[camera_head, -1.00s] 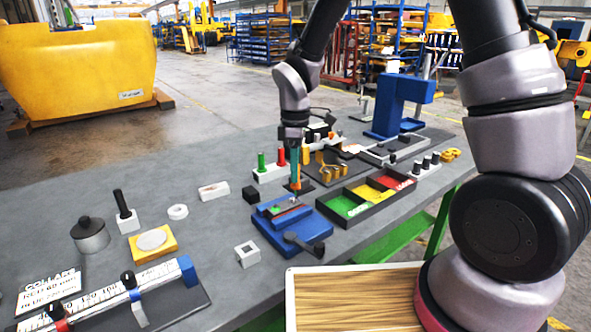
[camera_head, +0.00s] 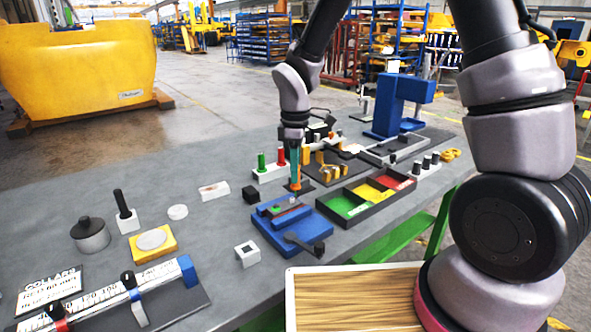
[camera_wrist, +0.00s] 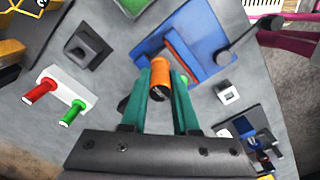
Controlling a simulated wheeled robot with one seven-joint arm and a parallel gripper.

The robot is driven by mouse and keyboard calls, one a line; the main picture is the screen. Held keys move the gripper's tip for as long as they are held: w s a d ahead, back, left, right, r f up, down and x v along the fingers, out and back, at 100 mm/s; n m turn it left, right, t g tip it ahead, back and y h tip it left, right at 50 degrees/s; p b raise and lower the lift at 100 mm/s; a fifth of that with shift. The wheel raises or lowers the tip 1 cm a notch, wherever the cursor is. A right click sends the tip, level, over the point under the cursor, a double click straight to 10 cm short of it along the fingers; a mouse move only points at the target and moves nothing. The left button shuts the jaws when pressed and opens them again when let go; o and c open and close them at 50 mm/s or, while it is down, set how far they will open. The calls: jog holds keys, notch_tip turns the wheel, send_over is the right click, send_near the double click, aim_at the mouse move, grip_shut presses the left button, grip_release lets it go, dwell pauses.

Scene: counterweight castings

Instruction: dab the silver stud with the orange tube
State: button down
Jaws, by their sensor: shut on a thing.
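The orange tube (camera_wrist: 161,75) is clamped between the green fingers of my gripper (camera_wrist: 160,88) in the wrist view, with its dark end facing the camera. In the head view, my gripper (camera_head: 295,158) points down and holds the orange tube (camera_head: 295,182) just behind the blue fixture (camera_head: 272,236). In the wrist view the tube overlaps the near edge of the blue fixture (camera_wrist: 213,32). I cannot make out the silver stud in either view. I cannot tell whether the tube touches anything.
A white block with green and red pegs (camera_head: 270,174) stands behind left of the gripper. A tray with green, yellow and red compartments (camera_head: 347,224) lies to the right. A small black block (camera_head: 250,194) and a white socket block (camera_head: 247,253) stand nearby.

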jog(key=shift+f, duration=0.8)
dwell(1.5)
jog(key=shift+r, duration=3.1)
